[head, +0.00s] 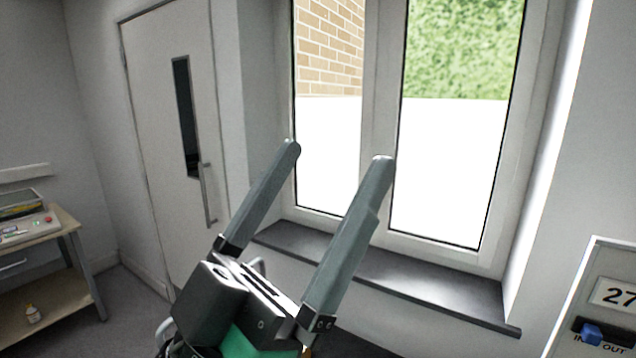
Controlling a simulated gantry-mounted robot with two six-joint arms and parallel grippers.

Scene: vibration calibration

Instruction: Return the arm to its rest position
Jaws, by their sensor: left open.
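My left gripper (337,154) is in the middle of the head view, with its two long grey fingers spread apart and pointing up in the picture. Nothing is between the fingers. They show in front of the window and its sill, and touch nothing that I can see. The gripper's dark body and a green part are at the bottom of the picture. My right gripper is not in view.
A window (452,170) with a dark sill (420,285) is behind the gripper. A closed door (155,130) is at left. A wooden bench (75,262) with equipment and a small bottle (32,314) stands far left. A panel (608,270) with a blue knob (591,334) is at lower right.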

